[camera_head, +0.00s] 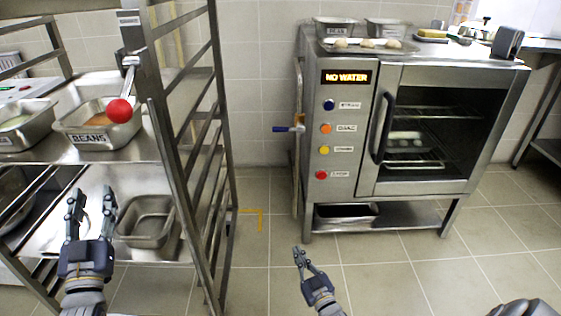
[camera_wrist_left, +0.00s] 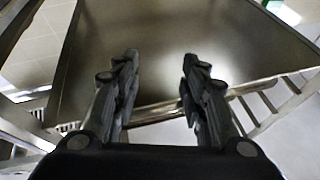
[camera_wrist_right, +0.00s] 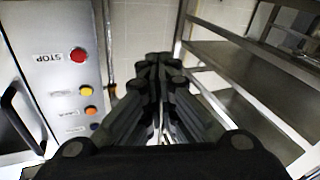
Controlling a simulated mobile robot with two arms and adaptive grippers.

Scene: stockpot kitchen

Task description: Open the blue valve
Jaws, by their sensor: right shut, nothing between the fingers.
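The blue valve (camera_head: 288,129) is a short blue handle on the left side of the steel oven (camera_head: 345,148), next to a thin vertical pipe (camera_head: 298,165). The handle points out to the left, roughly level. My right gripper (camera_head: 301,252) is below it and nearer to me, shut and empty. In the right wrist view its fingers (camera_wrist_right: 160,75) are together, and I cannot make out the valve there. My left gripper (camera_head: 92,198) is open and empty at the rack on the left. Its spread fingers also show in the left wrist view (camera_wrist_left: 158,75).
The oven shows a lit NO WATER sign (camera_head: 346,77) above several coloured buttons. Tiled floor (camera_head: 265,275) lies free between rack and oven.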

